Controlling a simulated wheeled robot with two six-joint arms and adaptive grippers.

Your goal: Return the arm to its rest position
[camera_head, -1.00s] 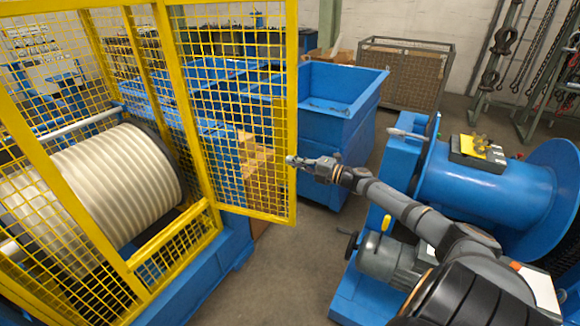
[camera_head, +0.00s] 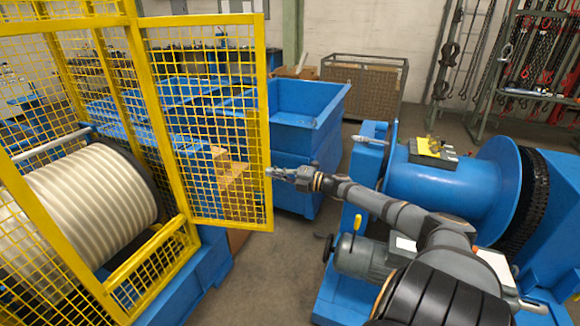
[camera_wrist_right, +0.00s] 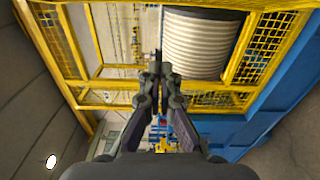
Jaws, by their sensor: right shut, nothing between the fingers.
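My right arm reaches from the lower right across the head view, stretched toward the yellow mesh gate (camera_head: 266,110). Its gripper (camera_head: 271,172) is at the gate's free edge in the picture; whether it touches the gate I cannot tell. In the right wrist view the gripper (camera_wrist_right: 158,64) has its fingers together with nothing between them. A yellow guard frame (camera_wrist_right: 110,86) and a pale grooved drum (camera_wrist_right: 200,42) lie beyond the fingertips there. My left gripper is not in view.
The grooved drum (camera_head: 75,200) stands inside the yellow cage at left. A blue bin (camera_head: 305,105) is behind the gripper. A blue winch drum (camera_head: 440,190) and grey motor (camera_head: 370,256) are near the arm. Bare floor (camera_head: 270,275) lies between the machines.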

